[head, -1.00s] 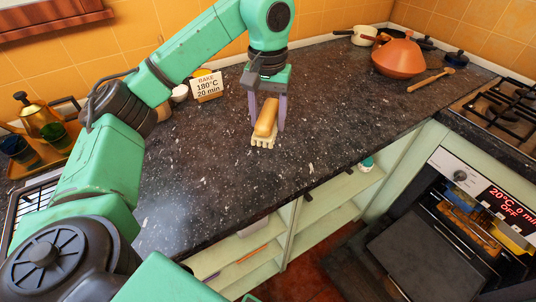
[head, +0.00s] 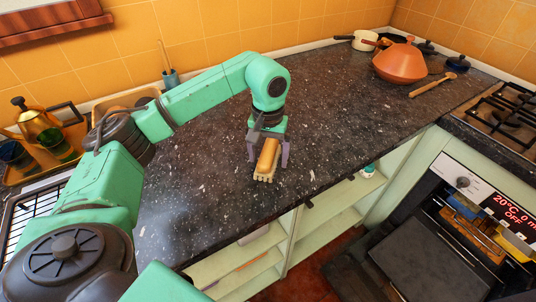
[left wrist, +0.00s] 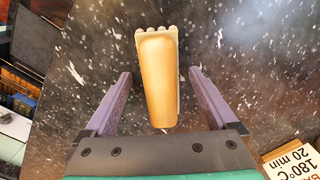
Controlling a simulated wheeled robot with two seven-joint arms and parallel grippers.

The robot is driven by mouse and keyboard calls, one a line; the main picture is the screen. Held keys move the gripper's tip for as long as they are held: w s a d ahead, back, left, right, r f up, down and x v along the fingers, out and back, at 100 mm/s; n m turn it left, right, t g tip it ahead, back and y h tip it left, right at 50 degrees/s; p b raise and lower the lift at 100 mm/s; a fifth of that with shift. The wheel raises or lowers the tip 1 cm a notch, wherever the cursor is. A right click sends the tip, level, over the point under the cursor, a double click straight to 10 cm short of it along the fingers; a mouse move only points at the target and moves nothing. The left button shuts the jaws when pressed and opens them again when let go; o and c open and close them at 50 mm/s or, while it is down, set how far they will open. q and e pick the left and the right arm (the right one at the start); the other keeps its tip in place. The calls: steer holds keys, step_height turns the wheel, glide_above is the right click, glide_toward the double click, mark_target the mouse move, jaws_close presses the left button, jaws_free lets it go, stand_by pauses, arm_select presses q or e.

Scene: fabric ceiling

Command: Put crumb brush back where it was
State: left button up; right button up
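The crumb brush (head: 268,156) has a tan wooden handle and pale bristles. It sits on the dark speckled counter (head: 340,95), near the front edge, bristle end toward that edge. My left gripper (head: 268,160) is above it with one finger on each side. In the left wrist view the brush (left wrist: 158,75) lies between the two purple fingers (left wrist: 160,78), with a visible gap on both sides, so the gripper is open. Whether the bristles rest fully on the counter is hard to tell. My right gripper is not in view.
A baking sign (left wrist: 293,160) stands close by in the left wrist view; my arm hides it in the head view. An orange tagine (head: 400,63) and wooden spoon (head: 433,84) are at the back right. A tray with a pot (head: 40,127) is at left. The counter's middle is clear.

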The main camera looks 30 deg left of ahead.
mark_target(269, 151)
arm_select(q)
steer(key=shift+r, duration=0.25)
step_height(269, 151, up, 7)
steer(key=shift+r+b, duration=0.2)
steer(key=shift+b, duration=0.3)
step_height(269, 151, up, 4)
steer(key=shift+r+p, duration=0.2)
steer(key=shift+p, duration=0.65)
